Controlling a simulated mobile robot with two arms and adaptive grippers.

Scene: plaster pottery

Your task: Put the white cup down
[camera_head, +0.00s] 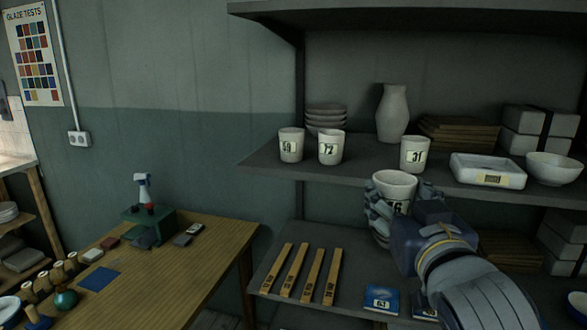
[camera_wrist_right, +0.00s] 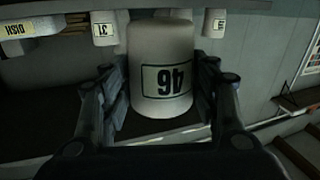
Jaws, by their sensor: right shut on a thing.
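The middle shelf (camera_head: 360,172) holds other white labelled cups: two at the left (camera_head: 291,145) (camera_head: 331,147) and one marked 31 (camera_head: 414,154). My left gripper is not in view.
On the middle shelf, a vase (camera_head: 392,114), stacked bowls (camera_head: 325,118), a labelled dish (camera_head: 487,170) and a bowl (camera_head: 554,168) stand around the cups. Bare shelf shows between the 12 and 31 cups. Wooden strips (camera_head: 298,272) and a blue packet (camera_head: 381,298) lie on the lower shelf.

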